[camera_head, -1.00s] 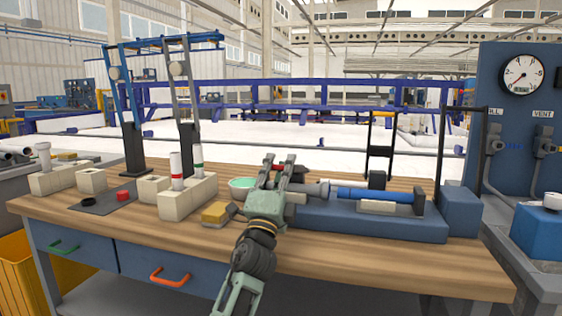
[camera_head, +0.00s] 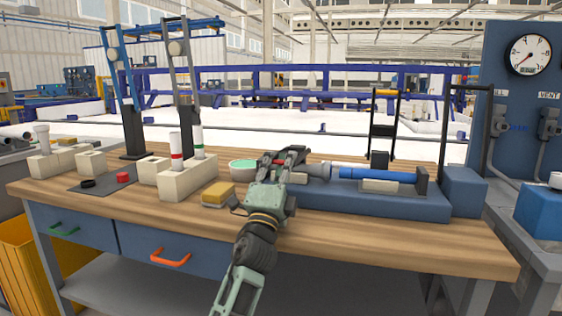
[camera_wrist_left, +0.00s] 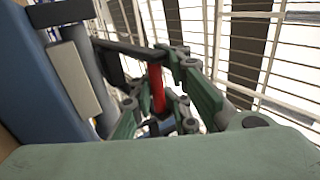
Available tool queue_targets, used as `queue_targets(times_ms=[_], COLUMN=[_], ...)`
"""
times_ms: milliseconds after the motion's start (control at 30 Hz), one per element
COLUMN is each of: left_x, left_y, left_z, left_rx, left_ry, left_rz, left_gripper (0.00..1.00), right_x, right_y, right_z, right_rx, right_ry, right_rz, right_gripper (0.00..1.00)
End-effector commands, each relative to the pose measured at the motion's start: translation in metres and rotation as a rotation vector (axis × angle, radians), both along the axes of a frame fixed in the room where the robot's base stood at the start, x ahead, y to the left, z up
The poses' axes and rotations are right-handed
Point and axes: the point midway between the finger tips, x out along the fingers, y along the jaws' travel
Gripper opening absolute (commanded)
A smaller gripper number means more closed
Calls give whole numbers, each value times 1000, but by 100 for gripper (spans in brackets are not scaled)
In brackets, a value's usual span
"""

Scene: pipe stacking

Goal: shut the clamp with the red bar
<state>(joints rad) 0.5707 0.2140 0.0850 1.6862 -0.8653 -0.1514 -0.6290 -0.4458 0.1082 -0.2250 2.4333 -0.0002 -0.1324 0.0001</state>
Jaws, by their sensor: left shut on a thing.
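My left gripper (camera_head: 290,155) is over the left end of the long blue base (camera_head: 400,203). It is shut on the red bar (camera_wrist_left: 157,90), which stands between its fingers in the left wrist view. A dark clamp arm (camera_wrist_left: 122,46) runs from the left to the bar's end. In the head view the gripper hides most of this clamp, so how far down it sits cannot be told. A second clamp with a yellow bar (camera_head: 386,92) stands upright behind the base. A blue pipe (camera_head: 375,175) with a grey end lies along the base. My right gripper is not in view.
A yellow sponge-like block (camera_head: 217,193) and a green-topped bowl (camera_head: 243,169) are left of the gripper. Cream blocks holding red- and green-banded pipes (camera_head: 187,180) stand further left. A gauge panel (camera_head: 520,110) is at the right. The front table edge is clear.

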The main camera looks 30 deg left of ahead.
Motion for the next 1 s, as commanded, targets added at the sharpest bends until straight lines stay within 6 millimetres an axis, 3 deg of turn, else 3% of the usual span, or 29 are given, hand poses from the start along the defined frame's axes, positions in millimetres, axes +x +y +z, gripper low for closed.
queue_targets(times_ms=[33, 67, 267, 567, 733, 1000], left_x=[0, 0, 0, -1, -9, -61], left_y=[0, 0, 0, 0, -2, -15], left_z=[1, 1, 2, 2, -8, -6], left_rx=[0, 0, 1, 2, 0, 7], left_ry=[-1, -1, -2, -4, 0, -5], left_rz=[1, 1, 1, 1, 0, -1], left_gripper=[0, 13, 29, 29, 29, 29], right_x=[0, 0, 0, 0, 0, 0], right_y=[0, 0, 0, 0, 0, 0], right_z=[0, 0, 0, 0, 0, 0], right_rx=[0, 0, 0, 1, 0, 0], right_ry=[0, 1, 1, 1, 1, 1], right_rz=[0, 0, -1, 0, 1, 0], right_gripper=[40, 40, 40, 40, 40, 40])
